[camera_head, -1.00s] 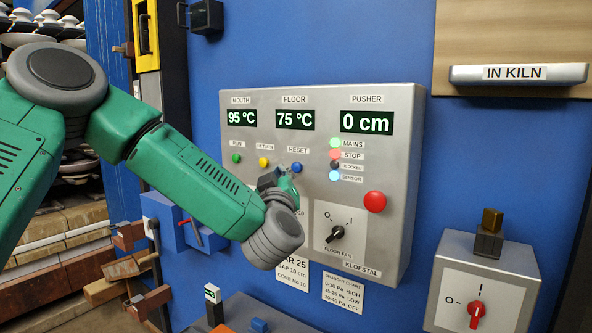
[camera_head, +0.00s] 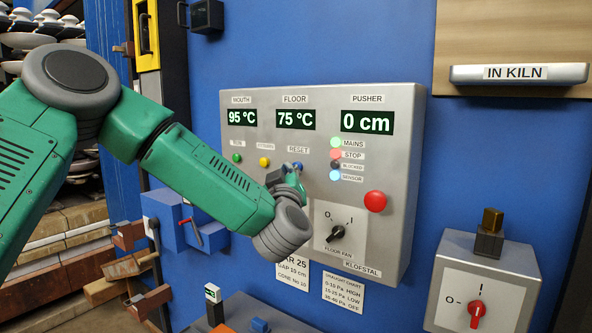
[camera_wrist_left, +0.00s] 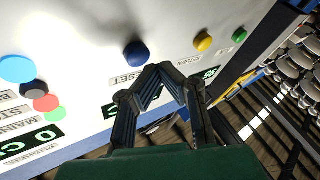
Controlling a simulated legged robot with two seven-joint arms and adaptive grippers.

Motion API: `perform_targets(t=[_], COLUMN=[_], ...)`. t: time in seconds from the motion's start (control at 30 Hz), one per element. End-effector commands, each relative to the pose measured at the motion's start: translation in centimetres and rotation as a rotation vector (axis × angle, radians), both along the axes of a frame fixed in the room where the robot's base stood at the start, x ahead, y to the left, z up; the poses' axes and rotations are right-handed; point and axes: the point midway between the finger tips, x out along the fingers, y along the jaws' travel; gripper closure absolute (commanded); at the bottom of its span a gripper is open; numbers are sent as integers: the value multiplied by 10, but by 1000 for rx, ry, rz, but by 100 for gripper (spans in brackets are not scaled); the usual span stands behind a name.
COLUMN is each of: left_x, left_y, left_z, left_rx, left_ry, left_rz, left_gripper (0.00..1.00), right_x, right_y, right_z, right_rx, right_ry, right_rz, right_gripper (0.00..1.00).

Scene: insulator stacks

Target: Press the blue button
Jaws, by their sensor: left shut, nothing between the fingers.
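The blue button (camera_head: 299,165) sits under the RESET label on the grey control panel (camera_head: 405,150). In the head view my left gripper (camera_head: 288,174) is in front of the panel and partly covers the button. In the left wrist view the blue button (camera_wrist_left: 136,55) is whole and unobstructed, just beyond the fingertips. The left gripper (camera_wrist_left: 156,74) is shut and empty, and its fingertips point at the panel slightly to the right of the button. A small gap shows between fingertips and button in that view. My right gripper is in neither view.
A green button (camera_head: 236,158) and a yellow button (camera_head: 264,161) are left of the blue one. Indicator lamps (camera_head: 335,155), a large red button (camera_head: 375,201) and a black rotary knob (camera_head: 336,233) are to its right and below. A box with a red knob (camera_head: 476,308) stands lower right.

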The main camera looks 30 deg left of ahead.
Motion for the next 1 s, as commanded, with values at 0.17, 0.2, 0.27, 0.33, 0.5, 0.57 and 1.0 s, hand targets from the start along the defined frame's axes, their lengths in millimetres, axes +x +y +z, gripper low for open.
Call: perform_targets(t=[0.17, 0.2, 0.27, 0.33, 0.5, 0.57, 1.0], left_x=[0, 0, 0, 0, 0, 0, 7], left_y=[0, 0, 0, 0, 0, 0, -2], left_z=[0, 0, 0, 0, 0, 0, 2], left_rx=[0, 0, 0, 0, 0, 0, 0], left_ry=[0, 0, 0, 0, 0, 0, 0], left_rz=[0, 0, 0, 0, 0, 0, -1], left_gripper=[100, 100, 100, 100, 100, 100, 100], right_x=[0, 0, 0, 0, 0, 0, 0], right_y=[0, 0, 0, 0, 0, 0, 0], right_z=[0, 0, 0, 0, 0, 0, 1], right_rx=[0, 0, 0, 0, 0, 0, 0], right_ry=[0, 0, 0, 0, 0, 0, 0], right_rz=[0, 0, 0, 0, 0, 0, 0], right_gripper=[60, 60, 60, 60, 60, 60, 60])
